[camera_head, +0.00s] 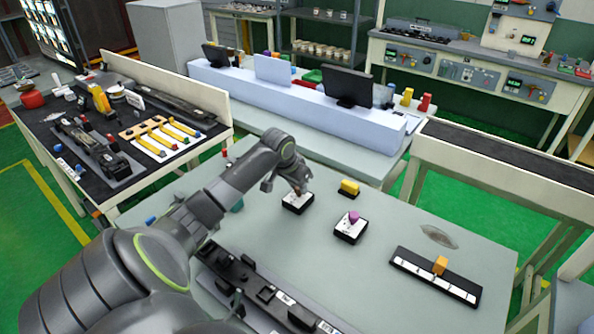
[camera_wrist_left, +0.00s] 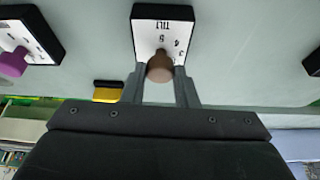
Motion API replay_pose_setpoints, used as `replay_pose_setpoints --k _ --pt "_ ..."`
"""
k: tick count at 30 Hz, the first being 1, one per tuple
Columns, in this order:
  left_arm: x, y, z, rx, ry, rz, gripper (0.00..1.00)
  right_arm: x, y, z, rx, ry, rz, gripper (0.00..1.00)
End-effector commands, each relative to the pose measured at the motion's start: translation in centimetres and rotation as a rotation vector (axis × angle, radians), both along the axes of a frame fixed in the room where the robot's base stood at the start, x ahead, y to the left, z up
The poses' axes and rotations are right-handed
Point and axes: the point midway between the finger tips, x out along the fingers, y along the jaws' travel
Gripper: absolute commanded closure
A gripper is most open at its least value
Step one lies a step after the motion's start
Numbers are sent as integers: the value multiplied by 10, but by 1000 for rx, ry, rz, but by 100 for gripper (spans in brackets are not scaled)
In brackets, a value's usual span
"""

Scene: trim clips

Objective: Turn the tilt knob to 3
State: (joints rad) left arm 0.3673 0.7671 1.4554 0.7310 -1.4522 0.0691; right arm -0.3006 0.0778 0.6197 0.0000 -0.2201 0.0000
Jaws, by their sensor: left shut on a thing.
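The tilt knob (camera_wrist_left: 160,67) is a brown round knob on a small white-faced black box (camera_wrist_left: 162,28). In the left wrist view the face reads TILT upside down, with a few numbers around the knob; I cannot tell which number it points to. In the head view this box (camera_head: 297,205) sits on the grey table, its knob mostly hidden by my gripper. My left gripper (camera_head: 298,188) is over it, shut on the knob, with one finger on each side in the left wrist view (camera_wrist_left: 160,76). My right gripper is not in view.
A similar box with a purple knob (camera_head: 353,217) stands to the right, with a yellow block (camera_head: 349,187) behind it. A black slider strip with an orange handle (camera_head: 440,265) lies further right. A long black rail (camera_head: 265,290) lies in front.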

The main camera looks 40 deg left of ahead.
Motion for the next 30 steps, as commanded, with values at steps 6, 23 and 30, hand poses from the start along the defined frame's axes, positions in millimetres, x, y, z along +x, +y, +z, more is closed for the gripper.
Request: replay_pose_setpoints --k 6,23,30 --pt "1 -2 6 -1 0 141 96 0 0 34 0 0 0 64" --pt "1 -2 1 2 -3 276 96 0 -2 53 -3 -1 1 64" --pt "2 -2 1 2 -4 276 96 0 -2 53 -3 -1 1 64"
